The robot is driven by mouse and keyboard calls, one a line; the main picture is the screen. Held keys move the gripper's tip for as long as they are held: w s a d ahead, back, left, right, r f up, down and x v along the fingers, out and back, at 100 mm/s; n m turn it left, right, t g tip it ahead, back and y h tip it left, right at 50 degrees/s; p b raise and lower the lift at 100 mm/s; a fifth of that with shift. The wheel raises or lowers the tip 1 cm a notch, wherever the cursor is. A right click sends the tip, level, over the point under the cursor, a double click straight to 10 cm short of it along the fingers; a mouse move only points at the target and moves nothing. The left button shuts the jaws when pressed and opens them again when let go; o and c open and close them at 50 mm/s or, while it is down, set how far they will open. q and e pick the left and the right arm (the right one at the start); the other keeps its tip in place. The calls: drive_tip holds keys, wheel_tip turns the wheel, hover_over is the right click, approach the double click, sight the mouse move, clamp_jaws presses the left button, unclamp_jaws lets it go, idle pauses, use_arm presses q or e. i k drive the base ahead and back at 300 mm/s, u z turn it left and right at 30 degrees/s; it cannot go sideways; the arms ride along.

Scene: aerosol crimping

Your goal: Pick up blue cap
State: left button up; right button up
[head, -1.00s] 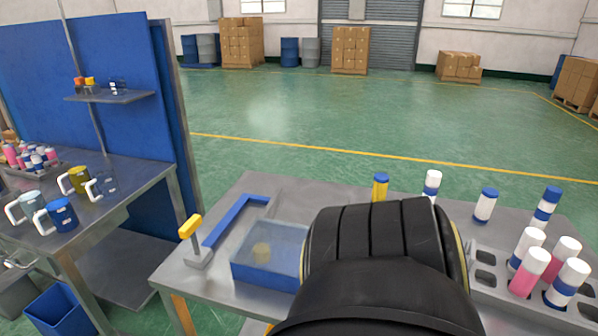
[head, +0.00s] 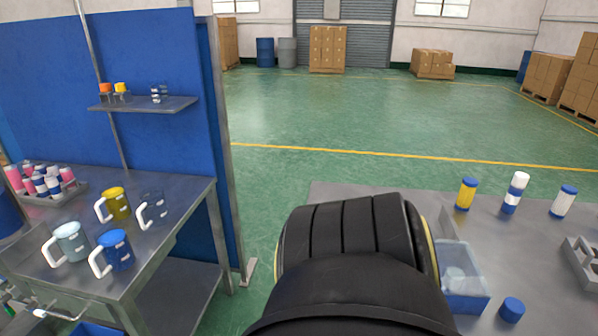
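A blue cap (head: 511,309) stands on the grey table at the lower right of the head view, just right of a blue-walled bin (head: 466,302). The cap appears upright and nothing touches it. The bin holds a pale round object (head: 456,278), and its left side is hidden. A large black arm link of mine fills the lower middle and hides part of the table. Neither of my grippers is in view.
A yellow can (head: 466,194), a white can with blue bands (head: 516,192) and a blue-topped white can (head: 564,202) stand on the table (head: 420,198). A grey rack (head: 582,262) is at the right edge. Mugs stand on the left bench (head: 185,193).

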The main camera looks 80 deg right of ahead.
sight(511, 309)
drive_tip(key=z, duration=2.95)
drive_tip(key=k, duration=1.3)
drive_tip(key=z, duration=0.9)
drive_tip(key=i, duration=0.7)
drive_tip(key=z, duration=0.75)
drive_tip(key=i, duration=0.95)
drive_tip(key=u, duration=0.95)
drive_tip(key=i, duration=0.6)
drive_tip(key=u, duration=0.7)
